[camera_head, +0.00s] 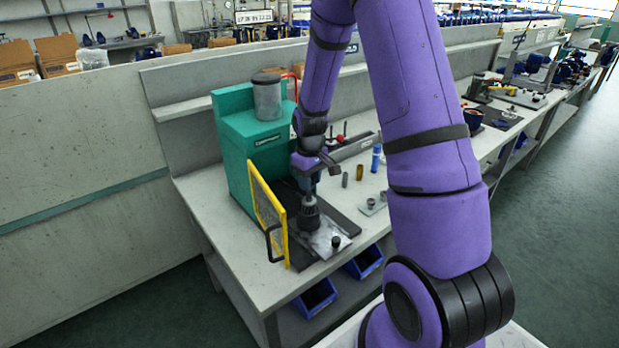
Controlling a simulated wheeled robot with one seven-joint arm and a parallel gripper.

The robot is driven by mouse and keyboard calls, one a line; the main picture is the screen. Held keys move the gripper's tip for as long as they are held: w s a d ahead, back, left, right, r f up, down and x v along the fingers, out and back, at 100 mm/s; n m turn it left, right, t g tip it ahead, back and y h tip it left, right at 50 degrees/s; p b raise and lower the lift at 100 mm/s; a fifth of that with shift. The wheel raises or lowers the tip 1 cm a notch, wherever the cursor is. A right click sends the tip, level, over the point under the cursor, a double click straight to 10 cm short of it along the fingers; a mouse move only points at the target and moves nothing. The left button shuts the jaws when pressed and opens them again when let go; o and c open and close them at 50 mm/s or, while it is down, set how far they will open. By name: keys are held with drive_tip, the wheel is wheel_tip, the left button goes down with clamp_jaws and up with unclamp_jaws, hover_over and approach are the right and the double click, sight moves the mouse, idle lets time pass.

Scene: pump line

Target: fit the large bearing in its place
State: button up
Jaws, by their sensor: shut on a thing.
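My gripper (309,222) hangs pointing down over the near end of the workbench, beside the yellow-framed guard. It is shut on a dark round part at its tip, which looks like the large bearing; the part is small and dark here, so its edges are hard to tell from the fingers. Just below and to the right is a light metal plate (322,246) on a dark base, with a small dark cylinder (336,242) standing at its right. I cannot tell whether the held part touches the plate. The place directly under the gripper is hidden.
Right are a grey cylinder (345,180), a brass cylinder (360,173), a blue bottle (376,158) and a small plate (371,208). Blue bins (316,298) sit below.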

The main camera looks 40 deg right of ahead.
drive_tip(key=shift+f, duration=1.2)
drive_tip(key=o, duration=1)
drive_tip(key=shift+r, duration=0.1)
drive_tip(key=shift+r, duration=2.45)
